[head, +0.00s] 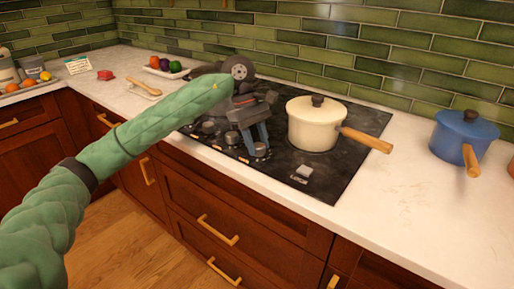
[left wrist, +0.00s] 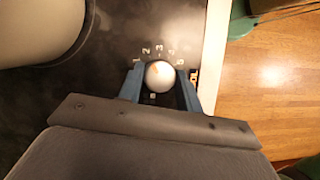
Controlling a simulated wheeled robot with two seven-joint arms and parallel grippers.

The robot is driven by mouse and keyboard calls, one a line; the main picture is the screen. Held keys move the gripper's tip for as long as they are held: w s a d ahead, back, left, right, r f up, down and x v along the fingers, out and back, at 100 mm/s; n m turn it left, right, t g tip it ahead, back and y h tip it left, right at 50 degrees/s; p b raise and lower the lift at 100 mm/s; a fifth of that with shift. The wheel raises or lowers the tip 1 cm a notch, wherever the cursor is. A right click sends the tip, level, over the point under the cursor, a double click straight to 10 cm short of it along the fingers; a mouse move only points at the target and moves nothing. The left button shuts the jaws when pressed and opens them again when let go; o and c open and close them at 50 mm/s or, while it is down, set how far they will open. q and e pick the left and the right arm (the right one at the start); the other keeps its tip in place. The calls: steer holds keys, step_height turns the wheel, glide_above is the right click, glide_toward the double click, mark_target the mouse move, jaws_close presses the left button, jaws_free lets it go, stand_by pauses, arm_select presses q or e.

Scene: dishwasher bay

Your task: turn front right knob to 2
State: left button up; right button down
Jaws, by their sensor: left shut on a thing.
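My left gripper (head: 256,150) points down over the front of the black cooktop (head: 352,169), its two blue-grey fingers on either side of a round silver knob (head: 260,149). In the left wrist view the gripper (left wrist: 160,84) is shut on this knob (left wrist: 160,74), one finger at each side. The digits 1 to 5 run in an arc around its far side. A faint orange mark shows on the knob's top, toward the upper left; its exact setting is hard to read. Other knobs (head: 208,126) stand to the left. My right gripper is not in view.
A cream pot (head: 313,128) with a wooden handle (head: 368,139) stands on the cooktop, right of the gripper. A blue pot (head: 464,135) stands on the white counter (head: 405,205), which is clear in front.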

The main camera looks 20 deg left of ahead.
arm_select(q)
steer(key=shift+f+m+b, duration=0.1)
steer(key=shift+m+b, duration=0.35)
steer(key=shift+m, duration=0.05)
steer(key=o, duration=1)
steer(key=v, duration=0.8)
steer(key=shift+w, duration=0.15)
steer(key=shift+d, duration=0.1)
